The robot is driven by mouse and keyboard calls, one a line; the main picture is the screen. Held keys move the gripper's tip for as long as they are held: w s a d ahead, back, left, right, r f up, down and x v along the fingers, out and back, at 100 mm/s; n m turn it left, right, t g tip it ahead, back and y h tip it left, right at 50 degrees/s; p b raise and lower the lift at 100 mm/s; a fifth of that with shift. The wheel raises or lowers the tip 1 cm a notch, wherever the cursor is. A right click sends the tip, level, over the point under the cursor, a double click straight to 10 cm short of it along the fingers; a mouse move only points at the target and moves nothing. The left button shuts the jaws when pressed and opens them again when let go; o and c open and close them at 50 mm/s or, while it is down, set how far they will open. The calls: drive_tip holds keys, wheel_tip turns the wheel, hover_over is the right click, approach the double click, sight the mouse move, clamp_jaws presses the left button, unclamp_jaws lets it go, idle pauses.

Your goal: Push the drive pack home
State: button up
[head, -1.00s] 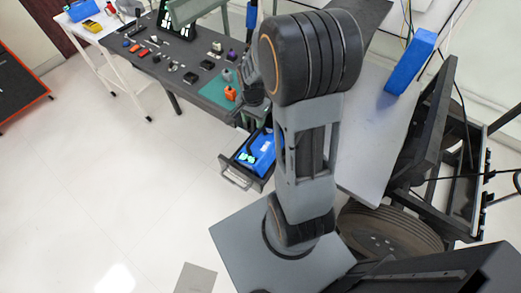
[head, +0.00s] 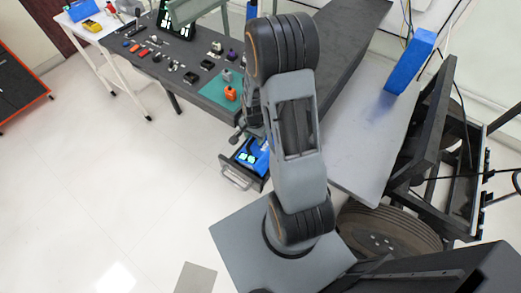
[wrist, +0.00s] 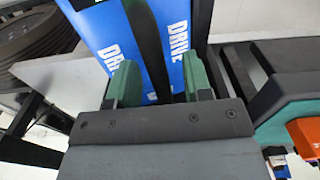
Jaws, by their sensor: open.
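The drive pack (head: 254,153) is a blue box with pale lettering, lying in an open drawer under the bench in the head view. In the wrist view the blue pack (wrist: 105,30) fills the top middle, with white "DRIVE" lettering and a dark bar along its top. My gripper (wrist: 158,84) is open, its two green fingers apart on either side of the dark bar. Whether they touch it I cannot tell. In the head view my gripper (head: 240,134) is at the drawer's back edge, partly hidden by my arm.
The drawer (head: 238,177) sticks out from the dark bench (head: 200,55), which carries several small parts and a green mat (head: 215,92). A chassis with wheels (head: 440,130) stands at the right, beside a grey plate (head: 365,150). Another blue block (head: 411,62) stands there.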

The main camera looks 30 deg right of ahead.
drive_tip(key=shift+c, duration=0.2)
clamp_jaws()
idle(1.3)
